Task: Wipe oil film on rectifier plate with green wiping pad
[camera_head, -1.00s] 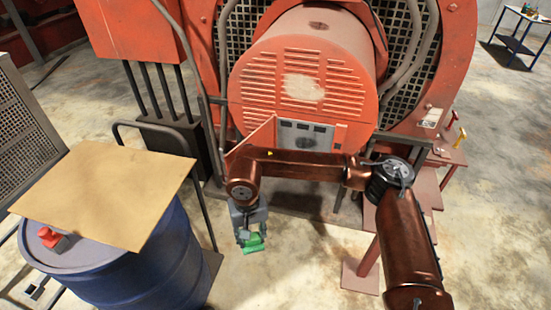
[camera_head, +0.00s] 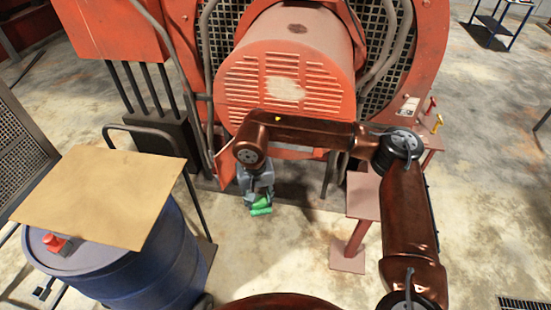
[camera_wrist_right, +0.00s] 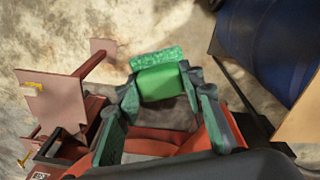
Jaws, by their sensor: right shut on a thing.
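My right gripper (camera_head: 259,196) is shut on the green wiping pad (camera_head: 262,209) and holds it in the air, pointing down, in front of the red generator housing (camera_head: 285,75). In the right wrist view the green pad (camera_wrist_right: 160,82) sits between the fingertips, with a rougher green strip along its far edge. My right forearm crosses in front of the lower housing and covers the grey panel area there, so I cannot make out the rectifier plate or any oil film. My left gripper is not in view.
A blue drum (camera_head: 165,265) with a cardboard sheet (camera_head: 95,195) on top stands at left, with a red-capped item (camera_head: 55,241) on it. A reddish stand (camera_head: 363,197) is right of the gripper. A blue table (camera_head: 499,27) stands far right. The floor at right is open.

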